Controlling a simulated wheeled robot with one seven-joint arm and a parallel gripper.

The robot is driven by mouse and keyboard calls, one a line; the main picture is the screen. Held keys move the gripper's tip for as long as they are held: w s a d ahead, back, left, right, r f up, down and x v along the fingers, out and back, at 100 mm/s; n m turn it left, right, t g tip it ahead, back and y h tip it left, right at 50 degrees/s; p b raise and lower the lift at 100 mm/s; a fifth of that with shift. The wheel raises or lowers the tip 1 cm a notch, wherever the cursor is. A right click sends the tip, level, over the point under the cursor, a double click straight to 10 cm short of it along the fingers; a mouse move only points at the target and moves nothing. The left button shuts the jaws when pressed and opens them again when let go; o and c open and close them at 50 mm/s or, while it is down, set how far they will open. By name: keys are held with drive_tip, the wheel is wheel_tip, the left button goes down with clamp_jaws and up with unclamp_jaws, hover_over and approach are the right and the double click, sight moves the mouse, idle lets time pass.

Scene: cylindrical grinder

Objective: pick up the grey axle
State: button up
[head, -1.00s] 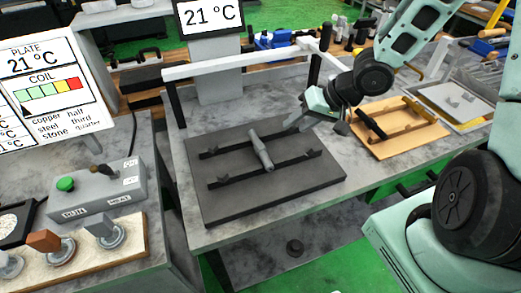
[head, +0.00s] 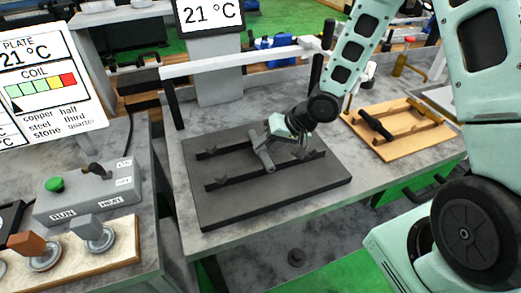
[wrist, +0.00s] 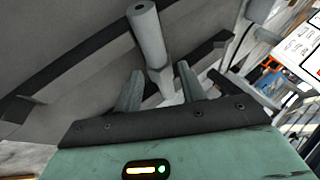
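The grey axle (head: 263,155) lies across two dark notched rails on a dark grey plate (head: 225,212) on the workbench. In the wrist view the axle (wrist: 150,45) runs from the top down toward the space between my fingers. My gripper (wrist: 158,88) is open, with one finger on each side of the axle's near part. In the head view my gripper (head: 280,145) is over the plate at the axle, and it hides part of the axle and rails. I cannot tell whether a finger touches the axle.
A white bar frame (head: 230,65) stands behind the plate. A wooden board (head: 420,143) with rails and dark and tan rods lies to the right. A control box (head: 90,190) with a green button stands on the left bench.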

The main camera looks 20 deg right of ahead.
drive_tip(key=shift+x, duration=0.95)
drive_tip(key=shift+w, duration=0.1)
clamp_jaws()
drive_tip(key=shift+r, duration=0.1)
